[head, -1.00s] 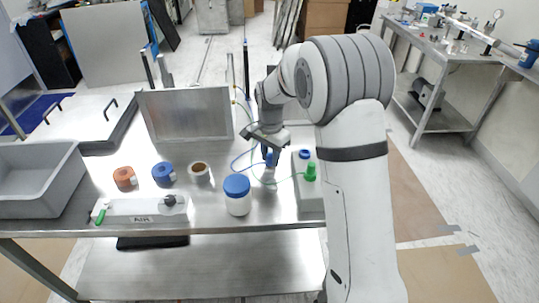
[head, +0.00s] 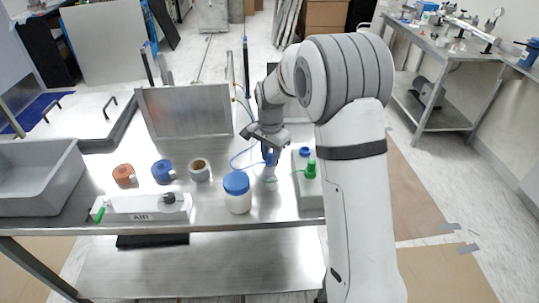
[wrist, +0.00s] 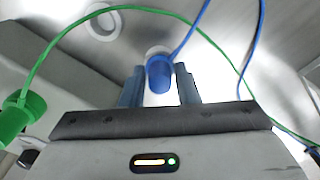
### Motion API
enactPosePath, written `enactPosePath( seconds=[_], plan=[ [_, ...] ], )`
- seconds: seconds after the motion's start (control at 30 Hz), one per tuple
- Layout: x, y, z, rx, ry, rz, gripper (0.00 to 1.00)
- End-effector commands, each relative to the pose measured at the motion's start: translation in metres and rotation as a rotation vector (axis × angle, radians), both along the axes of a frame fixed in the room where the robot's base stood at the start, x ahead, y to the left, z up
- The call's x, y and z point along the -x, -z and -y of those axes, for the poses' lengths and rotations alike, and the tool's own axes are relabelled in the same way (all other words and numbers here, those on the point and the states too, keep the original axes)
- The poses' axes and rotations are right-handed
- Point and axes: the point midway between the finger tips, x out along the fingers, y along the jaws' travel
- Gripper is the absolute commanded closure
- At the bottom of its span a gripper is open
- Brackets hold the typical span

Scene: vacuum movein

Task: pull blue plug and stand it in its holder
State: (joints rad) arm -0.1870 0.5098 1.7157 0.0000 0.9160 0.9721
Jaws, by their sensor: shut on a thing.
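The blue plug (head: 270,158) is between the fingers of my gripper (head: 268,152), which points down over the table. In the wrist view the plug (wrist: 159,74) sits between the two blue-grey fingers (wrist: 160,92), with a blue hose running up from it. A pale shape (head: 268,174) shows just under the plug; I cannot tell whether it is a fitting or a reflection, or whether the plug touches it. A grey block (head: 312,200) to the right carries a blue ring-like fitting (head: 305,152) and an upright green plug (head: 310,170). The green plug also shows in the wrist view (wrist: 18,115).
A white jar with blue lid (head: 237,193) stands close left of my gripper. A metal panel (head: 187,112) stands behind. Loose hoses cross nearby.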

Motion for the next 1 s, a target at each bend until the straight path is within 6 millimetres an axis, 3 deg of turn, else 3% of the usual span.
enactPosePath(
  seconds=[0.07,0.1,0.4,0.57,0.83,1.0],
  plan=[
    [0.0000,-0.0001,0.0000,0.000,0.000,0.000,0.94],
    [0.0000,-0.0001,0.0000,0.000,0.000,0.000,0.71],
    [0.0000,-0.0001,0.0000,0.000,0.000,0.000,0.46],
    [0.0000,-0.0001,0.0000,0.000,0.000,0.000,0.46],
    [0.0000,0.0000,0.0000,0.000,0.000,0.000,0.24],
    [0.0000,0.0000,0.0000,0.000,0.000,0.000,0.24]
  ],
)
